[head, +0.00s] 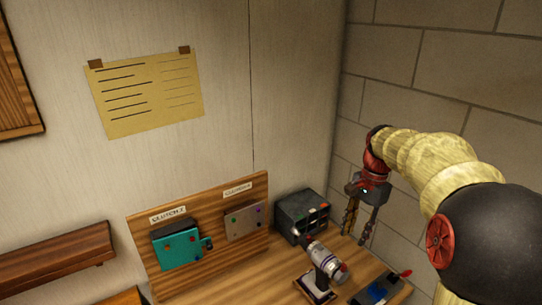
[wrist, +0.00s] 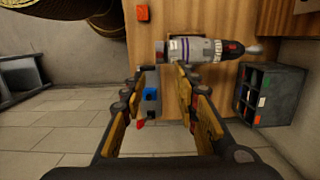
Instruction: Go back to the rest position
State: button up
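My gripper (head: 356,238) hangs at the end of my raised arm on the right of the head view. Its fingers point down, above the wooden workbench (head: 262,284) and near the brick wall. In the wrist view the two fingers of my gripper (wrist: 161,74) stand apart. A grey and blue device with a red tip (wrist: 151,98) shows through the gap, farther off on the bench. The same device (head: 378,288) lies at the bench's right end in the head view. Nothing appears held.
A drill (head: 325,265) stands on the bench and also shows in the wrist view (wrist: 208,50). A dark box with coloured parts (head: 302,216) is behind it. A wooden panel (head: 215,240) carries a teal unit (head: 178,248) and a grey plate (head: 244,222). The brick wall (head: 450,75) is close on the right.

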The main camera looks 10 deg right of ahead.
jog(key=s+a+f+n+t+b, duration=0.3)
jog(key=s+a+n+b, duration=0.1)
jog(key=s+a+n, duration=0.3)
jog(key=s+a+f+n+t+h+b, duration=0.1)
jog(key=s+a+f+n+t+b, duration=0.2)
jog(key=s+a+n, duration=0.4)
jog(key=shift+s+a+f+h+b, duration=0.3)
jog(key=shift+s+a+f+b, duration=0.7)
jog(key=shift+s+a, duration=1.8)
jog(key=shift+o, duration=0.4)
jog(key=shift+s+d+r, duration=0.3)
jog(key=shift+s+d, duration=0.35)
jog(key=shift+d, duration=0.05)
